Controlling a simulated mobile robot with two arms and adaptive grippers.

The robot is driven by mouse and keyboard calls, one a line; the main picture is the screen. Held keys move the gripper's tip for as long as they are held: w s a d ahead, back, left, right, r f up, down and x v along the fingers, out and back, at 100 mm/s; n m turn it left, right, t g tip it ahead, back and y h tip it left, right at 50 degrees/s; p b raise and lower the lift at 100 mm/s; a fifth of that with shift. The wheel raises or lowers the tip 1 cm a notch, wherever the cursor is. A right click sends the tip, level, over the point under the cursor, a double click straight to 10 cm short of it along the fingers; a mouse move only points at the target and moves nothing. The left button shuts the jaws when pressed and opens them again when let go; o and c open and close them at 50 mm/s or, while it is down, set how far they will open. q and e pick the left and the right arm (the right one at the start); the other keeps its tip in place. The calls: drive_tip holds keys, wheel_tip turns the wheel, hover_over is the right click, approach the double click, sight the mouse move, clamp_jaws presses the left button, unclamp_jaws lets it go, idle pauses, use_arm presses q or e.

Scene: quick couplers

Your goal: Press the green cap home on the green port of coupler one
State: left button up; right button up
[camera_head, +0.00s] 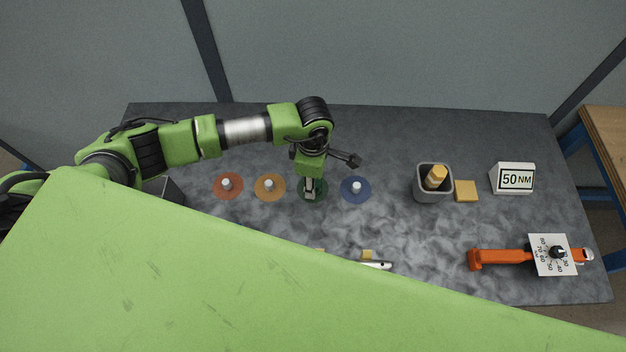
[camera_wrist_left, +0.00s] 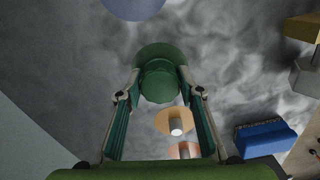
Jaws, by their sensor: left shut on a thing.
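The green disc (camera_head: 322,189) lies on the table between the orange and blue discs. My left gripper (camera_head: 309,192) points down over it and hides its middle. In the left wrist view my left gripper (camera_wrist_left: 160,80) is shut on the round green cap (camera_wrist_left: 159,86), one finger on each side. The green disc (camera_wrist_left: 154,50) shows behind and beyond the cap there. The port under the cap is hidden, so I cannot tell whether cap and port touch or how far the cap is seated. My right gripper is not in view.
Red (camera_head: 228,192), orange (camera_head: 270,192) and blue (camera_head: 364,188) discs carry pale pegs beside the gripper. A large green part of mine covers the front.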

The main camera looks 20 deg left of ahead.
use_arm(q)
drive_tip(key=shift+r+p, duration=0.85)
drive_tip(key=shift+r, duration=0.9)
drive_tip(key=shift+r, duration=0.45)
drive_tip(key=shift+r+p, duration=1.05)
drive_tip(key=shift+r, duration=0.55)
